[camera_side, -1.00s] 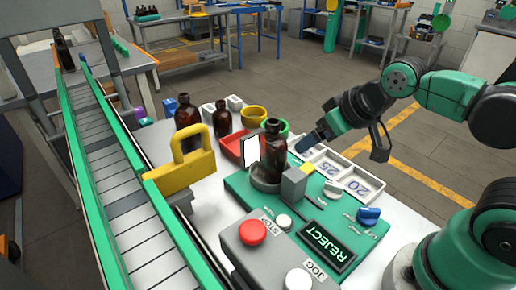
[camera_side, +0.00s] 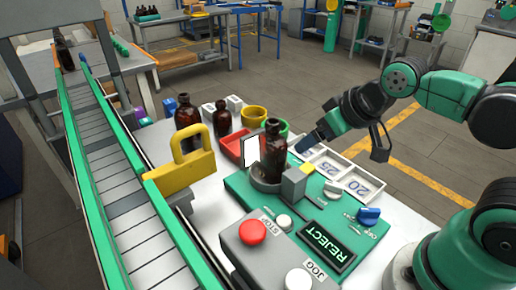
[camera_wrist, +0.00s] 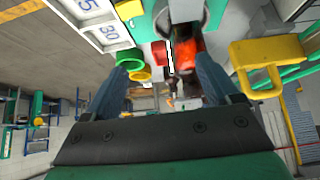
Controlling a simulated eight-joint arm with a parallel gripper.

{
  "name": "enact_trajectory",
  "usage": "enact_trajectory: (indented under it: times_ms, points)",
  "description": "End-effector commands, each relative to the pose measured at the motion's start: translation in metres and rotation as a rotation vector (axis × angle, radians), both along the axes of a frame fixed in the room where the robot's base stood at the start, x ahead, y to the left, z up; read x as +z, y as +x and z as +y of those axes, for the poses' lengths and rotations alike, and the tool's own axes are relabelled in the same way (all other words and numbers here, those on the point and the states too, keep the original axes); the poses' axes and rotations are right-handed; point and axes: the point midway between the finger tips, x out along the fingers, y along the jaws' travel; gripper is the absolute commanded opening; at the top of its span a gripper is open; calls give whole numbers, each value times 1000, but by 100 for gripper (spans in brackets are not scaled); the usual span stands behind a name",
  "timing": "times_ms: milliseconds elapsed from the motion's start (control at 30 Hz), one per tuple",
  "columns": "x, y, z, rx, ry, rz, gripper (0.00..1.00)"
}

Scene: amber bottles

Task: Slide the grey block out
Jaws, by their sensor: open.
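The grey block (camera_side: 293,184) stands on the green panel (camera_side: 240,184), right beside an amber bottle (camera_side: 272,158) that is upright in a round grey holder (camera_side: 262,185). A yellow piece (camera_side: 308,168) sits at the block's right end. My gripper (camera_side: 303,145) is above and behind the block, apart from it, with blue fingers. In the wrist view my gripper (camera_wrist: 163,78) has its two fingers spread wide with nothing between them. I cannot pick out the grey block in the wrist view.
A yellow padlock-shaped piece (camera_side: 182,168) stands between the panel and the conveyor (camera_side: 124,205). Two more amber bottles (camera_side: 187,121) are behind it. A red bin (camera_side: 232,146), a yellow cup (camera_side: 253,117) and a numbered white tray (camera_side: 362,184) lie around the panel.

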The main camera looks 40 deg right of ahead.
Motion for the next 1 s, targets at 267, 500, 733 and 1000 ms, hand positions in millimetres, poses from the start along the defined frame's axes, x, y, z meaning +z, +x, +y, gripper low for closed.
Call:
enact_trajectory:
  times_ms: [267,500,733,1000]
  points:
    - [0,0,0,0,0,0,82]
    - [0,2,4,4,6,56,76]
    - [-6,10,20,9,18,352,76]
    - [-17,14,34,2,2,600,76]
